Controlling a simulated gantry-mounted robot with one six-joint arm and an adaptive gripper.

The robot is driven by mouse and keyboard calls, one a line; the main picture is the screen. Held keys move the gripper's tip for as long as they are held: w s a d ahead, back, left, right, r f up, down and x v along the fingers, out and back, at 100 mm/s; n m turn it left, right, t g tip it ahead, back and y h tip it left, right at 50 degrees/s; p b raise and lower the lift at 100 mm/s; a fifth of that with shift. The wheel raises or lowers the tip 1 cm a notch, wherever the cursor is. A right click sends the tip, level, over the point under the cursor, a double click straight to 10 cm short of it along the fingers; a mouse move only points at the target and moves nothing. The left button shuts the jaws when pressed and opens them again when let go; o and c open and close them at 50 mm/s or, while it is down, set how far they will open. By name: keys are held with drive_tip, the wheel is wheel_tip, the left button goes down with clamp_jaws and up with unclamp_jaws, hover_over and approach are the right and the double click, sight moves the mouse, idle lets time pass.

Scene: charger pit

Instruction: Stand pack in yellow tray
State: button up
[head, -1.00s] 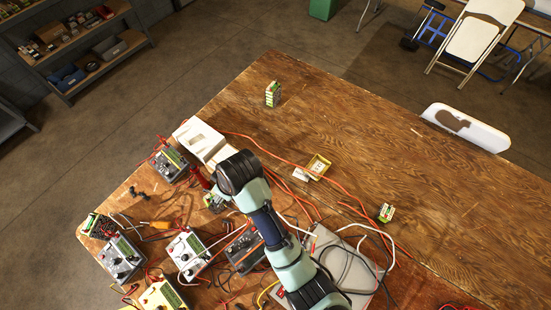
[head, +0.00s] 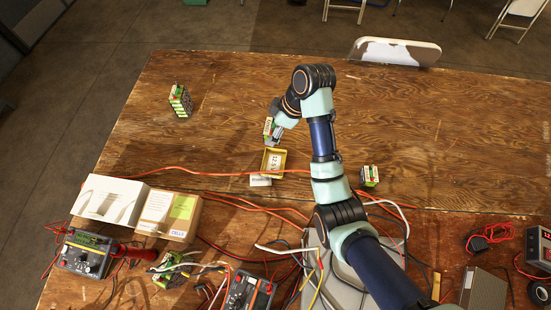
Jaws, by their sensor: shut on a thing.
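The yellow tray (head: 284,160) lies on the wooden table in the middle of the head view, with a pale printed face inside it. My gripper (head: 273,134) is just behind the tray, on its far side. It is shut on a green and white pack (head: 267,126), partly hidden by the fingers. Whether this pack touches the tray or the table I cannot tell. A second green and white pack (head: 180,101) stands at the far left of the table. A third, smaller-looking pack (head: 369,175) stands right of the tray, beyond my arm.
Orange cables (head: 215,171) run past the tray's near side. A white box (head: 108,200) and a cardboard box (head: 168,215) stand at the left. Meters (head: 84,253) and wires crowd the near edge, with a grey case (head: 345,270) under my arm. The far right table is clear.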

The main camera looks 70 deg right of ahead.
sight(270, 163)
wheel_tip(270, 163, down, 20)
drive_tip(key=b, duration=0.8)
drive_tip(key=shift+a, duration=0.1)
drive_tip(key=o, duration=1.5)
drive_tip(key=shift+o, duration=0.2)
drive_tip(key=shift+r, duration=0.15)
drive_tip(key=p+v, duration=0.4)
drive_tip(key=v, duration=0.7)
drive_tip(key=shift+r, duration=0.4)
